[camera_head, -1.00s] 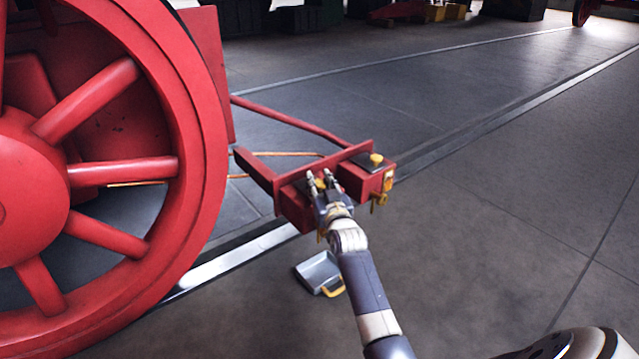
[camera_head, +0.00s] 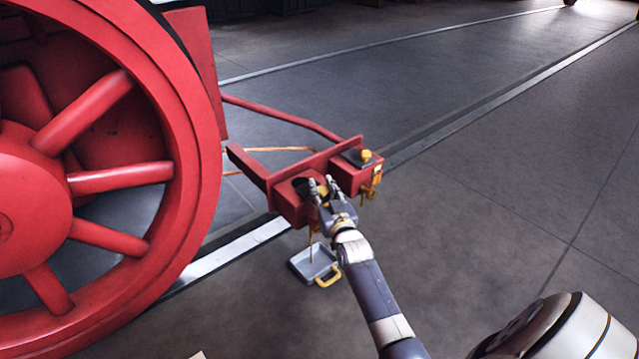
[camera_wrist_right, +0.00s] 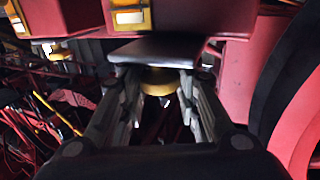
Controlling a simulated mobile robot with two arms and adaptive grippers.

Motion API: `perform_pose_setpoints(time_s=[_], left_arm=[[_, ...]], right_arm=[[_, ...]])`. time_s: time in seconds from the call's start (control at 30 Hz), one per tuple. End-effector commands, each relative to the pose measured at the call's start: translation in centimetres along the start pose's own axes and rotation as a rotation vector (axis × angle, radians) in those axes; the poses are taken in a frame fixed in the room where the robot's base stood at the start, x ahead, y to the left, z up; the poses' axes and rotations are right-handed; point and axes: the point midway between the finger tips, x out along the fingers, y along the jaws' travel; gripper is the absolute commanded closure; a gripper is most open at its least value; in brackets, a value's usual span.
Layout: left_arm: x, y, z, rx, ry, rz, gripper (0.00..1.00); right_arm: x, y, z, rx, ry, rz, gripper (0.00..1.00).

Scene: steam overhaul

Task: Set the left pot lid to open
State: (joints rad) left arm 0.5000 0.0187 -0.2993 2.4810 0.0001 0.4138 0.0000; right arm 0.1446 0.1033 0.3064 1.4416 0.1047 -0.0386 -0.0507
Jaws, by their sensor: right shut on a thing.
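Two red box-shaped pots sit side by side on a red bracket. The left pot (camera_head: 286,205) shows a dark opening in its top. My right gripper (camera_head: 323,185) is at the right side of that opening, shut on the yellow knob (camera_wrist_right: 160,82) of the left pot lid. In the wrist view the knob is between my fingers and the dark lid plate (camera_wrist_right: 155,50) lies beyond it. In the head view my fingers mostly hide the lid. The right pot (camera_head: 352,180) has its dark lid with a yellow knob (camera_head: 366,155) on top. My left gripper is out of view.
A large red spoked wheel (camera_head: 105,180) fills the left. A grey pan (camera_head: 312,263) with a yellow handle lies on the floor below the left pot. The floor to the right is clear.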

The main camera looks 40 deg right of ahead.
Motion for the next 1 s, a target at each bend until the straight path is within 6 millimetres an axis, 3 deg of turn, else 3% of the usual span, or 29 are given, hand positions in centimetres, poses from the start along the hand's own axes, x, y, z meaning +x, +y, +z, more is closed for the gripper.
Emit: perform_pose_setpoints(time_s=[0.27, 0.3, 0.37, 0.77, 1.0], left_arm=[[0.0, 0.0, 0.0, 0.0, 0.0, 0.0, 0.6], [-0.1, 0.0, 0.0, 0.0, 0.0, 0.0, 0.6], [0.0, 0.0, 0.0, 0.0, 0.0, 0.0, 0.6], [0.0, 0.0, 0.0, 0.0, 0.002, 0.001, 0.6], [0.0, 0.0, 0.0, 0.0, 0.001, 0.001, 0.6]], right_arm=[[-0.3, -0.1, 0.5, 0.001, -0.007, -0.002, 1.0], [-0.3, -0.1, 0.6, 0.001, -0.007, -0.002, 0.61], [-0.3, -0.1, 0.5, 0.001, -0.006, -0.002, 0.51], [-0.5, 0.0, 0.3, 0.0, -0.003, 0.0, 0.51], [-3.6, 0.0, 0.4, 0.0, -0.005, 0.0, 0.51]])
